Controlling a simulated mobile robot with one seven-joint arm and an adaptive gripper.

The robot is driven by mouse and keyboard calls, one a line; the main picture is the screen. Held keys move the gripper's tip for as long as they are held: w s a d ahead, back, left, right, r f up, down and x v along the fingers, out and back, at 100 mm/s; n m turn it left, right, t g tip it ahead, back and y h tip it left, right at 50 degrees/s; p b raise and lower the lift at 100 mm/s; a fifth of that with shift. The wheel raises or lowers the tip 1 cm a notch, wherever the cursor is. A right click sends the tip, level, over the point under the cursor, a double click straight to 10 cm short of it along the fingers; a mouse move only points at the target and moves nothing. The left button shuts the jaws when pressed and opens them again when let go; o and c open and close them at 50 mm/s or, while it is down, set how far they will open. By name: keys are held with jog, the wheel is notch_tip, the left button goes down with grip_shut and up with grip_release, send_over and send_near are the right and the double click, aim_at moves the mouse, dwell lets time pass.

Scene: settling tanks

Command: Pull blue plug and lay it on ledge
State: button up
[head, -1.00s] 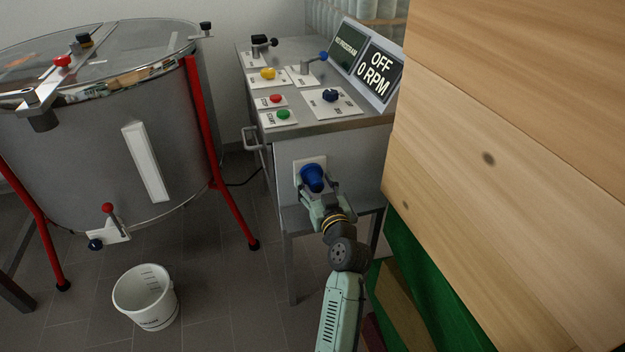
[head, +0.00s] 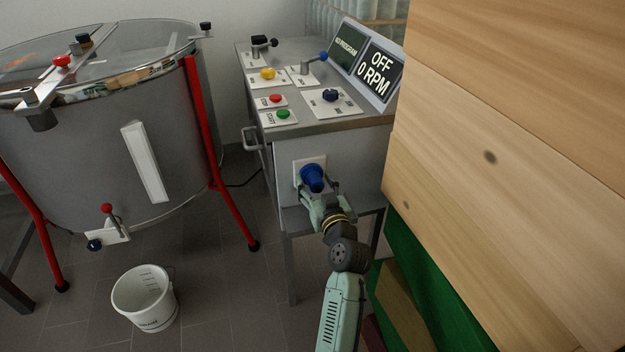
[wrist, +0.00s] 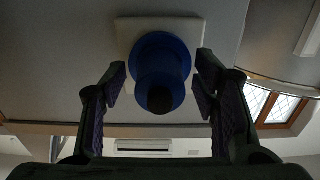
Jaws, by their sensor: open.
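The blue plug (head: 313,178) is in a white socket plate (head: 299,165) on the front of the grey control cabinet. In the wrist view the plug (wrist: 160,72) sits between my two fingers, in front of the pale plate (wrist: 127,30). My gripper (head: 319,190) is at the plug; in the wrist view my gripper (wrist: 160,88) is open, with a gap showing between the plug and each finger. A flat steel top edge (head: 340,126) runs along the cabinet above the socket; I cannot tell whether it is the ledge.
The cabinet top carries several buttons, levers and a display reading OFF 0 RPM (head: 378,76). A steel tank (head: 90,160) on red legs stands left, a white bucket (head: 145,298) on the floor. Stacked wooden boxes (head: 510,130) crowd the right side close to my arm.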

aim_at(318, 188)
jog(key=shift+c, duration=0.2)
grip_shut()
dwell(0.4)
jog(key=shift+s, duration=0.15)
jog(key=shift+b+v, duration=0.55)
jog(key=shift+v, duration=2.3)
